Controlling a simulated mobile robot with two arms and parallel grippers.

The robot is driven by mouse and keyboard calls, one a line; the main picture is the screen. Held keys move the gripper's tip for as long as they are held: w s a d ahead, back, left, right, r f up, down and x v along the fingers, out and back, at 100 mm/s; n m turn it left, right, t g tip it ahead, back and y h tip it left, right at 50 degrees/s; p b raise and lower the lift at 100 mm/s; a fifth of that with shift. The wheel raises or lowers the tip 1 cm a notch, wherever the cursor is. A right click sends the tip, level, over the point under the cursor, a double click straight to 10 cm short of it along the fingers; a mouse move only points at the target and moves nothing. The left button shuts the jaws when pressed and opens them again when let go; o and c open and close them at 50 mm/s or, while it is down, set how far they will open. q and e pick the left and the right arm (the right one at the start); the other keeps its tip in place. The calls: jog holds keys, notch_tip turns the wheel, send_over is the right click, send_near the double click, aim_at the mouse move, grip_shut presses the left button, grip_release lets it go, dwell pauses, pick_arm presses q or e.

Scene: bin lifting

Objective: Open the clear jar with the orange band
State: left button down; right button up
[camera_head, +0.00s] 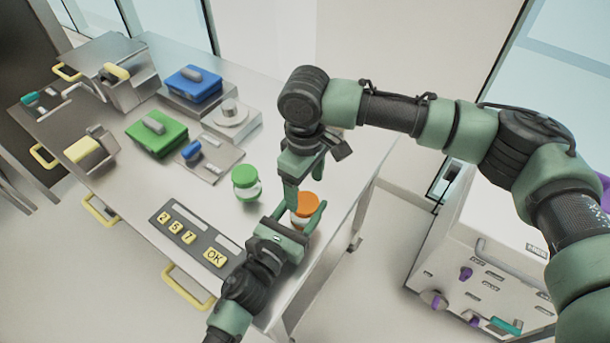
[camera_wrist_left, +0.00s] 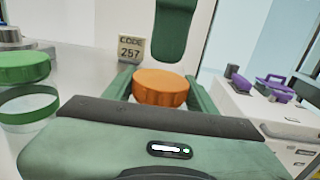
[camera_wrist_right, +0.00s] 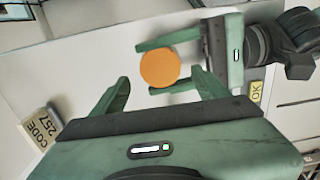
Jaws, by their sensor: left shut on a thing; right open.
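The jar with the orange lid (camera_head: 307,205) stands near the table's right edge; the orange lid also shows in the left wrist view (camera_wrist_left: 160,87) and the right wrist view (camera_wrist_right: 160,68). Its body is mostly hidden by my grippers. My left gripper (camera_head: 297,213) is shut on the jar, its fingers on either side below or beside the lid. My right gripper (camera_head: 304,183) is above the jar, pointing down, open and empty. In the right wrist view the lid lies beyond and between its open fingertips (camera_wrist_right: 163,88).
A green-lidded jar (camera_head: 246,182) stands left of the orange one. A keypad panel (camera_head: 193,240) lies at the front. Blue (camera_head: 190,84) and green (camera_head: 156,132) boxes are farther back. A sign reading CODE 257 (camera_wrist_left: 131,48) stands nearby. A white cabinet (camera_head: 490,260) is at right.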

aim_at(305, 202)
jog(key=shift+f, duration=2.4)
jog(key=c, duration=1.4)
jog(key=n, duration=0.3)
jog(key=shift+n, duration=0.3)
jog(key=shift+c, duration=0.3)
jog(key=o, duration=1.5)
jog(key=shift+o, duration=0.2)
